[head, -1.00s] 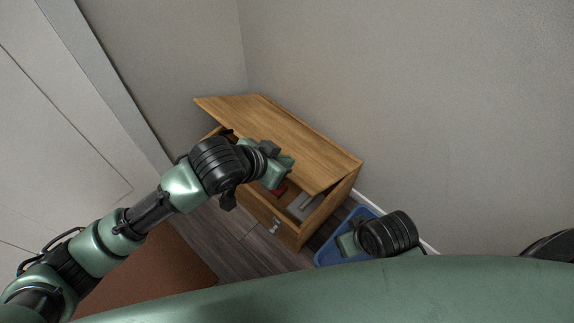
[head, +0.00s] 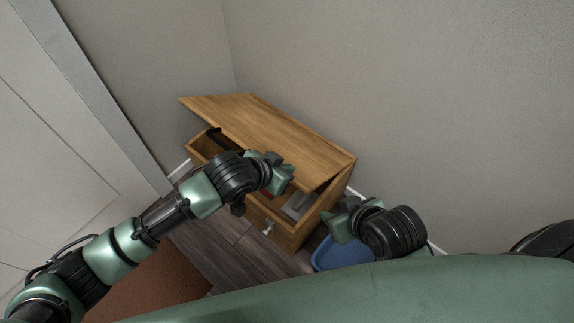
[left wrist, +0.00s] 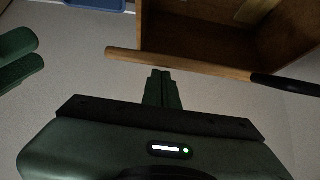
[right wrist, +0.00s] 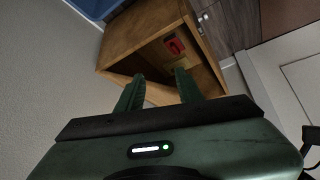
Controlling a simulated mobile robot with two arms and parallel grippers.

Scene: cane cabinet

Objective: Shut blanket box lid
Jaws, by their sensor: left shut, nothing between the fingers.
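The wooden blanket box (head: 287,232) stands against the wall, with its lid (head: 265,128) tilted partly open and a gap along the front. A red item and a grey item (head: 298,205) show inside. My left gripper (head: 284,176) is shut and empty, overlapping the lid's front edge in the head view. In the left wrist view its closed fingers (left wrist: 162,88) are close to a long wooden edge (left wrist: 180,62); I cannot tell whether they touch. My right gripper (head: 340,216) is open and empty, off the box's right end. The right wrist view shows its spread fingers (right wrist: 160,92) before the box (right wrist: 140,40).
A blue bin (head: 340,255) stands on the floor at the box's right, partly behind my right gripper. Walls close in behind the box. A white door (head: 50,150) is on the left. A brown surface (head: 150,285) lies at the lower left.

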